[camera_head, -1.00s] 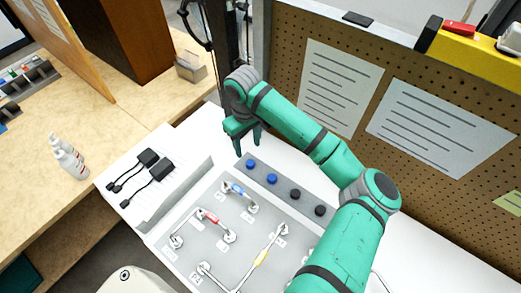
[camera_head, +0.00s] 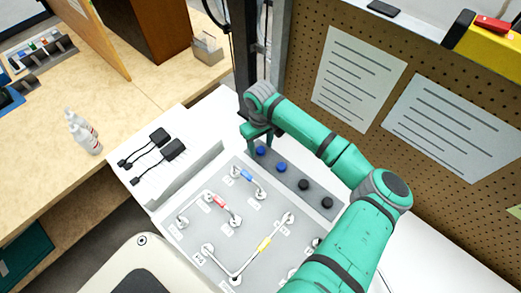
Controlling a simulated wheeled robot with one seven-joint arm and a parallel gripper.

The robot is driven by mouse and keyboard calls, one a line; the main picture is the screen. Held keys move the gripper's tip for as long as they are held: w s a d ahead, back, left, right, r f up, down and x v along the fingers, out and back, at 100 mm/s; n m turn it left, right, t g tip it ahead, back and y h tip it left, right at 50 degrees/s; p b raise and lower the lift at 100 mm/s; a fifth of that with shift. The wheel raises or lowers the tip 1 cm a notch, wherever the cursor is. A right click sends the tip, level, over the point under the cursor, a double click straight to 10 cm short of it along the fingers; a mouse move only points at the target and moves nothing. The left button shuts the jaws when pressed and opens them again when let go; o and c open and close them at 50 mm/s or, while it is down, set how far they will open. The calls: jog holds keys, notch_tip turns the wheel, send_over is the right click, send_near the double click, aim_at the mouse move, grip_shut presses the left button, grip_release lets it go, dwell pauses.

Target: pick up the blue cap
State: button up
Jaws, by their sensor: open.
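Two blue caps sit at the far-left end of a grey strip. One blue cap (camera_head: 261,151) is at the strip's end and the other blue cap (camera_head: 281,167) is next to it. My green gripper (camera_head: 257,146) points down at the strip's far end, right by the end blue cap. Its fingers are small and partly hidden by the hand, and the jaws are open. I cannot tell whether a finger touches the cap.
Two black caps (camera_head: 304,185) sit further along the strip (camera_head: 293,177). A grey panel (camera_head: 207,236) with red, blue and yellow-marked tubes lies to the left. Black connectors (camera_head: 172,151) lie on the white top. A pegboard (camera_head: 300,90) rises behind my arm.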

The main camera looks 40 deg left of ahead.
jog(key=shift+f, duration=0.35)
jog(key=shift+c, duration=0.3)
jog(key=c, duration=1)
jog(key=shift+r, duration=0.1)
jog(key=shift+c, duration=0.2)
